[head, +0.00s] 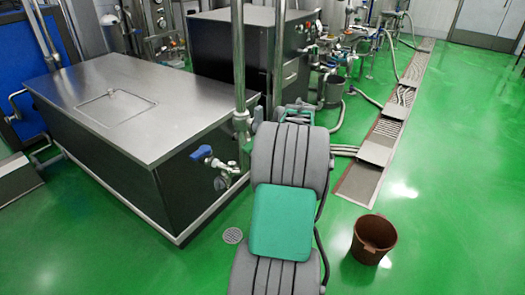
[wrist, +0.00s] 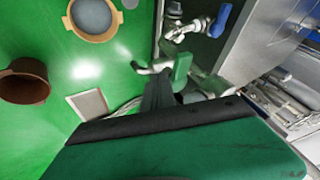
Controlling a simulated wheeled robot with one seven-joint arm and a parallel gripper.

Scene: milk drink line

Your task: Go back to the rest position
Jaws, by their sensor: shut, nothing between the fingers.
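My gripper (wrist: 168,88) shows in the wrist view beyond the green and black part of my own arm at the bottom. Its dark finger part and green end look closed, with nothing held. In the head view my grey ribbed arm with its green cover rises in the middle, and it hides most of the gripper. In the wrist view a blue-handled valve (wrist: 220,21) lies ahead and to the right of the gripper, apart from it.
A steel-topped tank (head: 150,85) stands left of my arm, with the blue-handled valve (head: 201,152) on its near side. A brown bucket (head: 373,240) stands on the floor at right. A drain channel (head: 385,130) runs behind it.

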